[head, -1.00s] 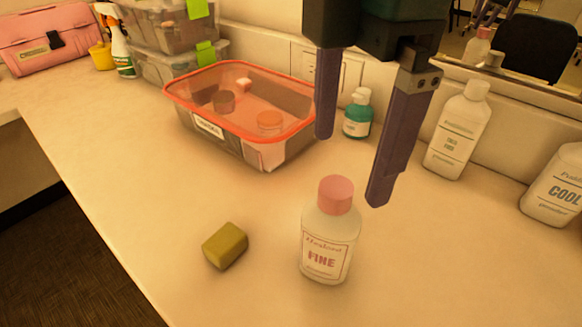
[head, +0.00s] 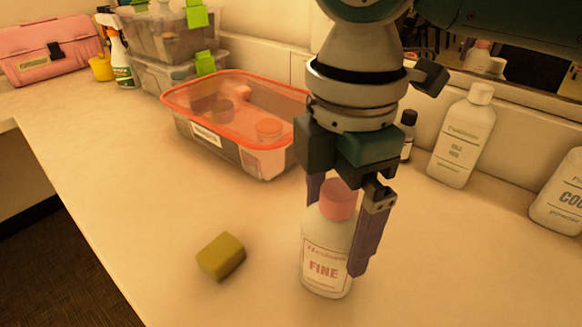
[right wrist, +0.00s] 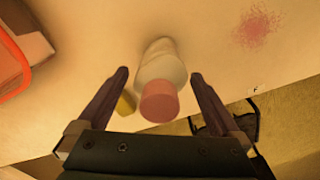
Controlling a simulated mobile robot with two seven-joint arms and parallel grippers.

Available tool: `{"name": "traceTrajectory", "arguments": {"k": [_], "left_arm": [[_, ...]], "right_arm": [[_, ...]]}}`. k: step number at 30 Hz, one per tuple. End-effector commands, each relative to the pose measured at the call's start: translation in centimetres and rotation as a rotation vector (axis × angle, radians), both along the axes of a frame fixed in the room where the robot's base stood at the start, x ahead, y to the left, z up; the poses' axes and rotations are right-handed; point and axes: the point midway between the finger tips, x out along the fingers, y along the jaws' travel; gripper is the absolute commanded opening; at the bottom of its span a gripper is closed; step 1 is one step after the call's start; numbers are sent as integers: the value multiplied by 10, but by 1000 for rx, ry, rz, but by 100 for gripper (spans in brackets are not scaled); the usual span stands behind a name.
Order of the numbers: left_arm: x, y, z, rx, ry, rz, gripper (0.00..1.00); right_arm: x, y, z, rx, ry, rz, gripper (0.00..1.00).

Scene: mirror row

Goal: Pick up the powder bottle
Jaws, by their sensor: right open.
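The pink-capped bottle labelled FINE (head: 325,262) stands upright on the counter. My right gripper (head: 335,225) is lowered over it with its fingers pointing down, one on each side of the bottle. The right finger hides part of the bottle's right edge. In the right wrist view the bottle, with its pink cap (right wrist: 159,101), lies between the open fingers, with a gap on both sides. Two other white bottles, one with green lettering (head: 461,138) and one labelled COOL (head: 562,195), stand by the back wall. My left gripper is not in view.
A yellow-green block (head: 221,257) lies left of the bottle. A clear bin with an orange rim (head: 225,132) stands behind. A small dark-capped bottle (head: 407,135) shows behind my gripper. The counter's left edge drops to a dark floor. A pink stain (right wrist: 257,25) marks the counter.

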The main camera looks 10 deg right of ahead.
Motion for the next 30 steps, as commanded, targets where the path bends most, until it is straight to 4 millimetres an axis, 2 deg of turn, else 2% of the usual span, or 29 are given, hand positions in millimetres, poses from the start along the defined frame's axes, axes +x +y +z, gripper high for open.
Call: {"name": "traceTrajectory", "arguments": {"k": [2,28,30], "left_arm": [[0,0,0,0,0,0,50],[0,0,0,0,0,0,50],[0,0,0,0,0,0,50]], "right_arm": [[0,0,0,0,0,0,99],[0,0,1,0,0,0,1],[0,0,1,0,0,0,0]]}}
